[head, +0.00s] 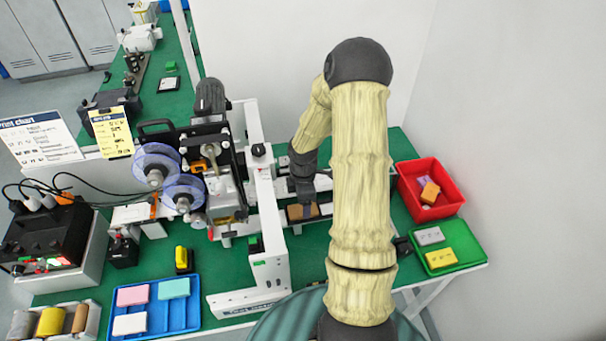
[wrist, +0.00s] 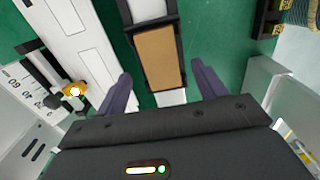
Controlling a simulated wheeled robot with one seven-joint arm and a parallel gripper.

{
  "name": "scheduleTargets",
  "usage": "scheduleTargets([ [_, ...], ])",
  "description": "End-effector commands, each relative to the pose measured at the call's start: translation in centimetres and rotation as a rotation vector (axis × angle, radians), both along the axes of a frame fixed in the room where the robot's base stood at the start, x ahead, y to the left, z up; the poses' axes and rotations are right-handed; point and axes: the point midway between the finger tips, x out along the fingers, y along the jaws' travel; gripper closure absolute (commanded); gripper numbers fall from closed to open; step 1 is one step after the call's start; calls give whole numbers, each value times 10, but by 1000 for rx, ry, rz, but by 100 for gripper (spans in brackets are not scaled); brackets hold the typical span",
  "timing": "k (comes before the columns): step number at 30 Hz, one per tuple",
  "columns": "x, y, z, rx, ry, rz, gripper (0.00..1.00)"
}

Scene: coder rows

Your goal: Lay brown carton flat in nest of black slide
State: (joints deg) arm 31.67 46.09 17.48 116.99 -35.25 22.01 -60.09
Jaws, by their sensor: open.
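The brown carton (wrist: 160,60) lies between the dark side walls of the black slide (wrist: 129,35) in the wrist view. It looks flat, with its long side along the slide; whether it touches the bottom is unclear. In the head view the carton (head: 309,211) shows just below my gripper (head: 302,193), partly hidden by it. In the wrist view my gripper (wrist: 165,82) is open, with one finger on each side of the carton and slide. Clear gaps show between the fingers and the carton, and nothing is held.
A labelling machine with blue reels (head: 157,165) stands left of the slide. A red bin (head: 405,190) with small boxes and a green tray (head: 468,258) with two cartons are at right. A blue tray (head: 185,317) with several cartons is at front left.

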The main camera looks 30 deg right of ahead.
Motion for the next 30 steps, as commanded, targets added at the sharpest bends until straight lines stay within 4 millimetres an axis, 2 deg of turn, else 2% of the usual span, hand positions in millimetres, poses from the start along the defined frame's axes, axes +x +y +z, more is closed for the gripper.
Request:
scheduleTargets([
  [3, 1, -1, 25, -2, -6, -2, 30],
  [18, 0, -1, 124, -2, -4, -2, 30],
  [24, 0, 0, 145, -1, -1, -1, 30],
  [30, 0, 0, 148, 0, 1, 0, 30],
])
